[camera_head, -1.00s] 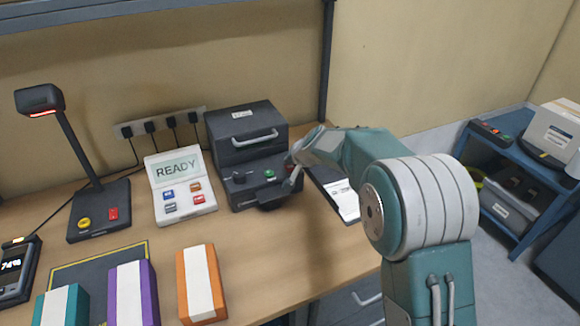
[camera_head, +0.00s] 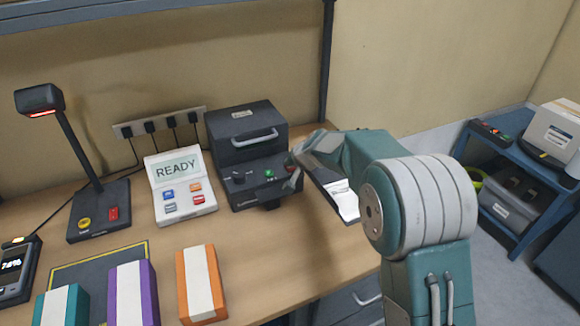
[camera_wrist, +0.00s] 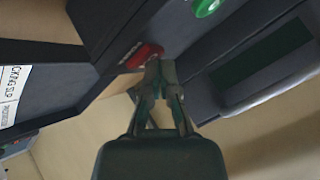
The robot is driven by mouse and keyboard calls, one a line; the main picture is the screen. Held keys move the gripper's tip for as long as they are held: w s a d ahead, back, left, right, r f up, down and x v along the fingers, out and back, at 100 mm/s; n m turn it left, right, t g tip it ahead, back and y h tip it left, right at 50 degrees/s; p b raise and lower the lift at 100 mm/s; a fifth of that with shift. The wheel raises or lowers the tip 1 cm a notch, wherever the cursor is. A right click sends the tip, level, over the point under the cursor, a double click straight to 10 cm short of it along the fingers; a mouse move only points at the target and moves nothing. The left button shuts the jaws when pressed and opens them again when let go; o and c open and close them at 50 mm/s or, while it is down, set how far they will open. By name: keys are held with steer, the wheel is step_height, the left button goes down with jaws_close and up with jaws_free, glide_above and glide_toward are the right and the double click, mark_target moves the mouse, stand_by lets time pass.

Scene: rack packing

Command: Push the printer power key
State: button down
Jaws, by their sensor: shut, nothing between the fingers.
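The printer (camera_head: 247,135) is a dark box with a grey handle, standing against the back wall. Its front panel carries a green button (camera_head: 269,174) and a red key at the right end. In the wrist view the red key (camera_wrist: 143,56) and the green button (camera_wrist: 206,6) show close up. My gripper (camera_wrist: 160,70) is shut and empty, with its fingertips right beside the red key; I cannot tell whether they touch it. In the head view my gripper (camera_head: 292,181) is at the right end of the front panel and partly covers the red key.
A white READY panel (camera_head: 180,165) with coloured buttons and a scanner stand (camera_head: 98,210) are left of the printer. Orange (camera_head: 201,283), purple (camera_head: 134,293) and teal (camera_head: 62,305) boxes lie in front. White slips on a dark holder (camera_head: 343,200) lie right of the printer.

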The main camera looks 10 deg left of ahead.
mark_target(290, 168)
stand_by(0.5)
steer(key=shift+r, duration=0.45)
steer(key=shift+r, duration=3.05)
